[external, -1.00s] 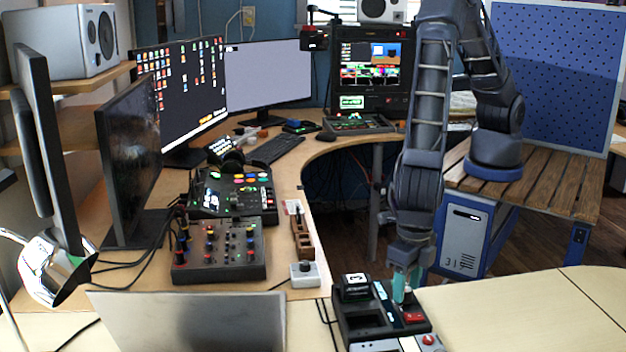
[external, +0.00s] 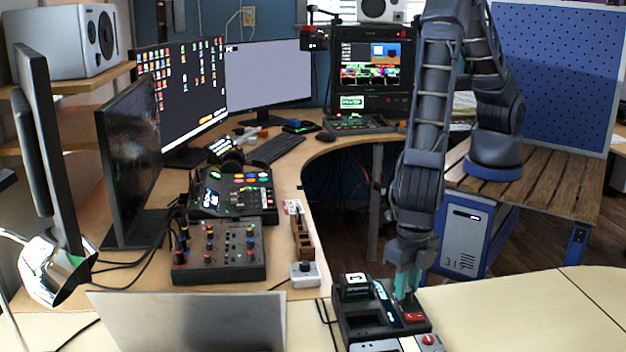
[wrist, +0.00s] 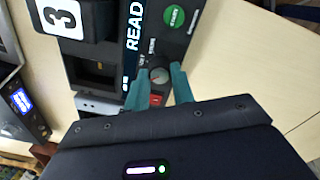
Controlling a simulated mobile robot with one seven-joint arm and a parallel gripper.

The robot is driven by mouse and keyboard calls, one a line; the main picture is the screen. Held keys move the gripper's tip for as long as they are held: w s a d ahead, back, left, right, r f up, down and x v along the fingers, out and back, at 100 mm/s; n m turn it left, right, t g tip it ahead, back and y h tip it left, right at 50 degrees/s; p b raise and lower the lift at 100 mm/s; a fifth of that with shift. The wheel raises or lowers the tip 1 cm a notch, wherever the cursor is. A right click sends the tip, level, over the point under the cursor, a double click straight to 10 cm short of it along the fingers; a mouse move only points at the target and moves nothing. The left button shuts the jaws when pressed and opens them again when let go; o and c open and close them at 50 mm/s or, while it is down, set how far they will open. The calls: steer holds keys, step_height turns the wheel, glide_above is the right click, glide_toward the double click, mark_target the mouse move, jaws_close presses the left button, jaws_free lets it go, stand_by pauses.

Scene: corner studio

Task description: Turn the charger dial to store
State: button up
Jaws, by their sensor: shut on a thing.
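The black charger (external: 352,322) stands on the front desk, below my arm. In the wrist view the charger (wrist: 112,52) shows its dial (wrist: 160,74), a small round grey knob with small white labels around it. My gripper (wrist: 160,76) has its two teal fingers on either side of the dial, shut on it. In the external view my gripper (external: 407,290) points down at the right side of the charger, and its fingers hide the dial. The labels are too small to read, so I cannot tell the dial's setting.
A block marked 3 (wrist: 62,16) sits in the charger, beside an empty slot. A green round label (wrist: 173,18) and a red patch (wrist: 157,99) flank the dial. A grey box with a knob (external: 305,273) stands to the left. The desk at right (external: 510,315) is clear.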

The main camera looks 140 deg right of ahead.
steer(key=m, duration=1.2)
steer(key=shift+m, duration=2.2)
steer(key=o, duration=1)
steer(key=shift+r, duration=0.1)
